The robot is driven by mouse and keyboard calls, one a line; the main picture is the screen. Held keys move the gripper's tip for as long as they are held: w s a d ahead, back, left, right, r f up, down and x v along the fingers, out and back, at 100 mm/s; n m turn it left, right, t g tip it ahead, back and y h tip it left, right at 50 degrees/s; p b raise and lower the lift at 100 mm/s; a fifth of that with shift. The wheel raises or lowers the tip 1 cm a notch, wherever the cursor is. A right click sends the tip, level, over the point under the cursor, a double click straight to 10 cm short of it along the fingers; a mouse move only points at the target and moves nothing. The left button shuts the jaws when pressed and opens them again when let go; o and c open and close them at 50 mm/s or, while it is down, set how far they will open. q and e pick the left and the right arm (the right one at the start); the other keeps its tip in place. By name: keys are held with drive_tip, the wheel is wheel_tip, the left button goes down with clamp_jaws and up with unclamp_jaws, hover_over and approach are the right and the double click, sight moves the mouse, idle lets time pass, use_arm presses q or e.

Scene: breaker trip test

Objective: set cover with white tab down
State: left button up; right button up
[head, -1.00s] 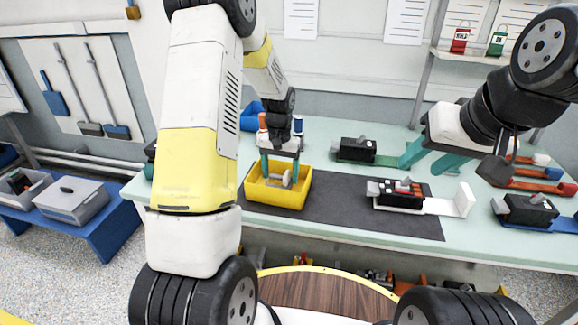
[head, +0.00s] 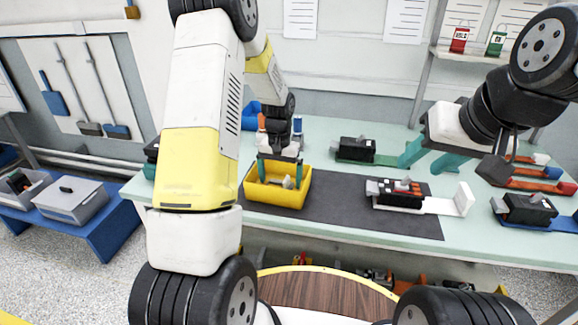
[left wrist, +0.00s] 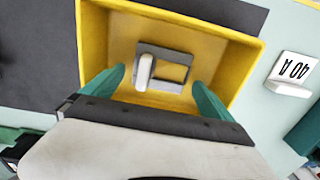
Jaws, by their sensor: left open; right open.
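The cover (left wrist: 178,57), a small grey frame with a white tab (left wrist: 145,72), lies in the yellow bin (left wrist: 243,60). In the left wrist view the tab is on the frame's left side. In the head view the cover (head: 289,183) is small and partly hidden. My left gripper (head: 280,178) is open and empty, its teal fingers reaching down into the bin (head: 277,198) on either side of the cover. A black breaker unit (head: 402,193) with a white plate (head: 462,199) sits on the dark mat. My right gripper (head: 428,158) is open and empty above the bench, behind that unit.
Other breaker units stand on the bench, one on a green base (head: 356,150) behind the mat and one on a blue base (head: 528,210) at the right. The mat (head: 335,203) is bare between bin and breaker.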

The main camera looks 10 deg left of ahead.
use_arm(q)
wheel_tip(320, 180, up, 12)
drive_tip(key=s+r+t+h, duration=0.1)
drive_tip(key=s+r+t, duration=0.2)
drive_tip(key=s+r, duration=0.9)
drive_tip(key=s+d+r+t, duration=0.1)
drive_tip(key=s+r, duration=0.1)
drive_tip(key=s, duration=0.4)
drive_tip(key=s+d+r+t+h, duration=0.1)
drive_tip(key=s+r+t, duration=0.1)
drive_tip(key=s, duration=0.5)
drive_tip(key=shift+s, duration=0.3)
